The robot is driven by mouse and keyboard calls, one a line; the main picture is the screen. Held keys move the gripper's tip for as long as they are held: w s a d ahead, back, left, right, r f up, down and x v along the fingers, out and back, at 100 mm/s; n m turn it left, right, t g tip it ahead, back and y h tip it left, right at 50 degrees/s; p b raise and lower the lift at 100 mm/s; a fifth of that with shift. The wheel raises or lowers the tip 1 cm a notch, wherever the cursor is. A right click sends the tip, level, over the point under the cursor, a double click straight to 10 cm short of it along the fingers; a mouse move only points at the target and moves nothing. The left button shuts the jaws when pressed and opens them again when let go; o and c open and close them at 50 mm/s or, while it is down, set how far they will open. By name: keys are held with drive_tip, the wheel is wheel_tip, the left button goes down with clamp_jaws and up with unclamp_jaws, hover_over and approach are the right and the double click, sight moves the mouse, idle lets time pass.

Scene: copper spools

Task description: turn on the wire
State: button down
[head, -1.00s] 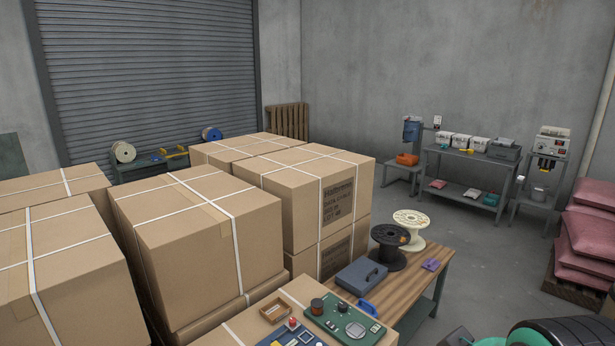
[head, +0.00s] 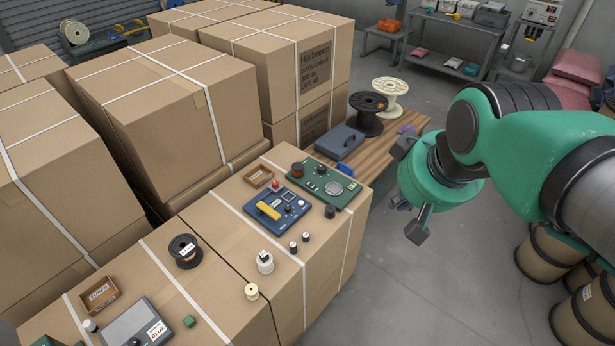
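No single thing in view is plainly marked as the wire. A blue control panel (head: 278,212) with a yellow bar, a red button and small knobs sits on the near cardboard box. A green board (head: 325,182) with a round silver part lies just behind it. A grey device (head: 138,325) with a label reading BLUE is at the front left. My gripper (head: 408,190) is to the right of the box, fingers spread apart, empty.
A wooden bench (head: 376,158) behind carries a grey case (head: 340,142), a large black spool (head: 367,113) and a cream spool (head: 388,96). Tall strapped boxes (head: 155,105) fill the left. Brown drums (head: 548,248) stand at the right below my arm.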

drive_tip(key=w+a+n+g+b, duration=0.15)
drive_tip(key=w+n, duration=0.55)
drive_tip(key=w, duration=0.9)
drive_tip(key=n+g+y+b, duration=0.1)
drive_tip(key=n+g+b, duration=0.25)
drive_tip(key=n, duration=1.35)
hover_over(307, 182)
drive_tip(key=s+d, duration=0.2)
wheel_tip(307, 182, down, 34)
drive_tip(key=t, duration=0.1)
drive_tip(key=shift+w+a, duration=0.15)
drive_tip(key=shift+w, duration=0.05)
drive_tip(key=shift+f, duration=0.15)
drive_tip(key=f+b, duration=0.1)
drive_tip(key=f, duration=0.3)
drive_tip(key=w+a+f+b, duration=0.1)
drive_tip(key=f, duration=0.4)
drive_tip(key=f+b, duration=0.1)
drive_tip(key=f, duration=0.3)
drive_tip(key=shift+w+a+f+b, duration=0.15)
drive_tip(key=shift+a+f+b, duration=0.1)
drive_tip(key=shift+b, duration=0.15)
drive_tip(key=shift+f+p, duration=0.1)
drive_tip(key=shift+p, duration=0.25)
